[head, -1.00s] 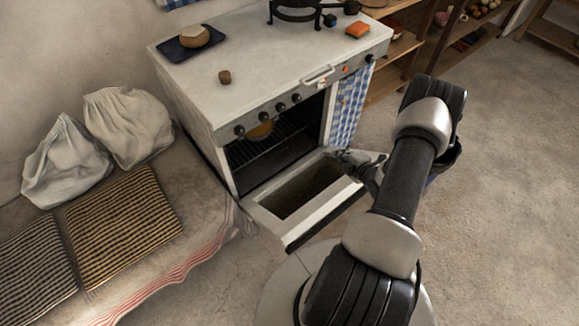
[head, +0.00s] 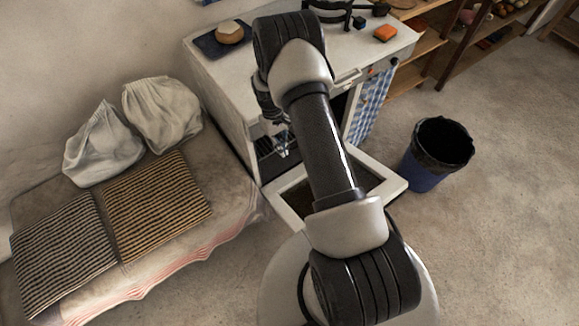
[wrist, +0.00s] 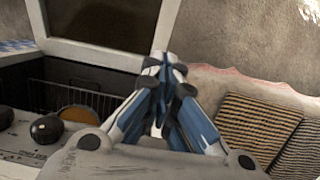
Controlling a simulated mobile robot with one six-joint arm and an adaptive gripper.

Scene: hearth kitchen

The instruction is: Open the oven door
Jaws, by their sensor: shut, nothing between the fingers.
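The oven (head: 225,95) is a white stove against the wall. Its door (head: 385,180) is folded down, wide open and about level, with a dark window panel; in the wrist view the door (wrist: 145,55) fills the upper left. The dark oven cavity with a wire rack (wrist: 88,97) and a round tan item (wrist: 80,114) shows there too. My gripper (wrist: 160,60) is shut and empty, in front of the oven's left side. In the head view my gripper (head: 283,152) is small and partly hidden by my arm. It appears apart from the door.
A bench at the left holds striped cushions (head: 155,205) and white sacks (head: 162,115). A blue bin with a black liner (head: 443,145) stands on the floor right of the oven.

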